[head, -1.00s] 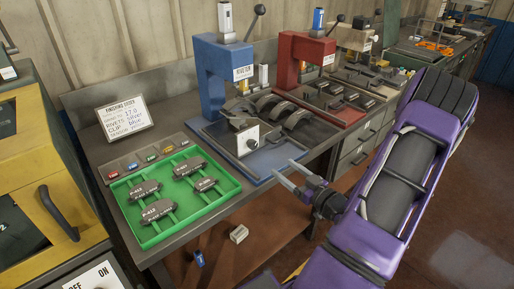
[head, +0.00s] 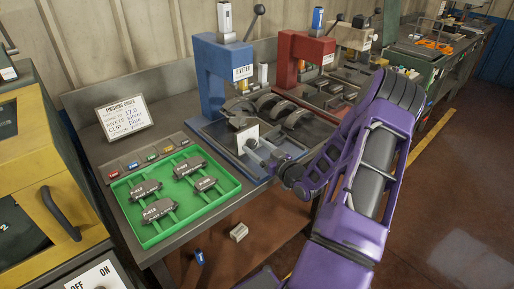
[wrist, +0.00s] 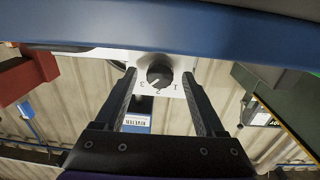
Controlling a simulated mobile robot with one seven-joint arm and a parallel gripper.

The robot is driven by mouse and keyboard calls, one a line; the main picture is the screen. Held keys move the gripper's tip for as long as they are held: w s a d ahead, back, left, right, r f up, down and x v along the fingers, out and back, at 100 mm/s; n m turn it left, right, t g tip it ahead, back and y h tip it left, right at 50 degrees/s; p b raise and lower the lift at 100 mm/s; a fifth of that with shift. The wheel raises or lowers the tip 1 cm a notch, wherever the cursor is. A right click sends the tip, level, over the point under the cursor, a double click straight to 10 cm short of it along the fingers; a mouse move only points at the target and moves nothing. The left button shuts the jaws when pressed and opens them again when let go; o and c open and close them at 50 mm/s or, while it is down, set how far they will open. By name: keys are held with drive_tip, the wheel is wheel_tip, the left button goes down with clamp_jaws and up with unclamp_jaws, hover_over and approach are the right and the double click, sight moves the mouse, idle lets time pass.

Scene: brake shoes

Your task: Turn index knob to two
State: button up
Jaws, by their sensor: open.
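The index knob (wrist: 159,75) is a dark round knob on a white plate (head: 246,134) at the front of the blue riveter (head: 222,75). The wrist view shows the numbers 3, 2 and 1 around it. A small light mark on the knob seems to lie on the side between 3 and 2, but it is too small to be sure. My gripper (wrist: 159,84) is open, with one finger on each side of the knob in that view. I cannot tell whether the fingers touch it. In the head view my gripper (head: 262,153) is close to the plate and hides the knob partly.
A green tray (head: 235,185) with several labelled brake shoes sits left of the riveter. An order card (head: 124,117) stands behind it. A red machine (head: 303,62) stands to the right. A small light block (head: 239,232) and a blue item (head: 199,257) lie below the bench top.

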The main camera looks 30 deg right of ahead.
clamp_jaws()
drive_tip(key=shift+f+b, duration=0.1)
drive_tip(key=shift+b, duration=0.3)
drive_tip(key=n+b, duration=0.2)
drive_tip(key=shift+f+b, duration=0.2)
drive_tip(key=shift+b, duration=0.1)
drive_tip(key=n+b, duration=0.2)
drive_tip(key=b, duration=0.1)
drive_tip(key=shift+f+b, duration=0.1)
drive_tip(key=shift+b, duration=0.3)
drive_tip(key=n+b, duration=0.2)
drive_tip(key=shift+n+b, duration=0.35)
drive_tip(key=shift+n, duration=0.05)
drive_tip(key=shift+r+n+b, duration=0.3)
drive_tip(key=shift+n+b, duration=0.1)
drive_tip(key=shift+n, duration=0.6)
